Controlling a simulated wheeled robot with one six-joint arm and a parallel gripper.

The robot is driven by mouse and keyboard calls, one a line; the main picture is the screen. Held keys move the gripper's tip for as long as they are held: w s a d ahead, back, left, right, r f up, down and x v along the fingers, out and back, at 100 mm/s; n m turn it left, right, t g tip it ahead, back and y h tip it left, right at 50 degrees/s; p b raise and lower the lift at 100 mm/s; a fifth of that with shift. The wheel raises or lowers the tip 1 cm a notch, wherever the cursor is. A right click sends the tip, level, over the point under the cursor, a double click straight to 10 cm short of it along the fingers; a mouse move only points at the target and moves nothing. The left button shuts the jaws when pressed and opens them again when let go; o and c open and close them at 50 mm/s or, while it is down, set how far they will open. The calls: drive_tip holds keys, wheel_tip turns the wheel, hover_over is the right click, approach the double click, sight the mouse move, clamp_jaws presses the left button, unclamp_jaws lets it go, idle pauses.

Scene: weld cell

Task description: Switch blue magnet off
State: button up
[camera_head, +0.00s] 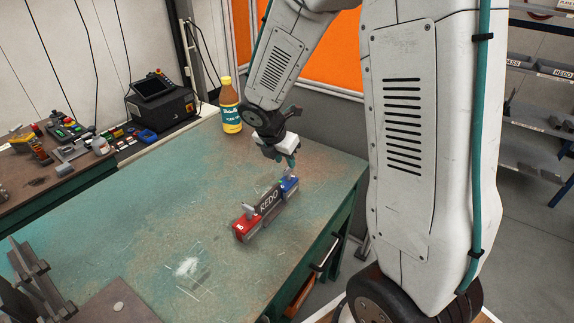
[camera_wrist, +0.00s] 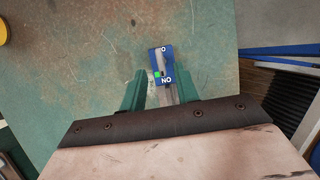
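A red magnet (camera_head: 246,227) is at the block's near end. My gripper (camera_head: 286,162) is just above the blue magnet, pointing down. In the wrist view the blue magnet (camera_wrist: 168,56) shows a pale lever along its top, a small green mark, an "O" at the far end and letters reading "NO" nearer me. My open gripper (camera_wrist: 160,88) has its two green fingers apart, either side of a grey part by the magnet. Contact cannot be told.
A yellow-capped bottle (camera_head: 230,107) stands near the worktable's (camera_head: 130,225) back edge. Grey metal fixtures (camera_head: 30,280) stand at the near left. A side bench at the left holds a black control box (camera_head: 160,106) and tools. The table's middle is clear.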

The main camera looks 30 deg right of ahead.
sight(287, 168)
drive_tip(key=shift+x, duration=1.85)
clamp_jaws()
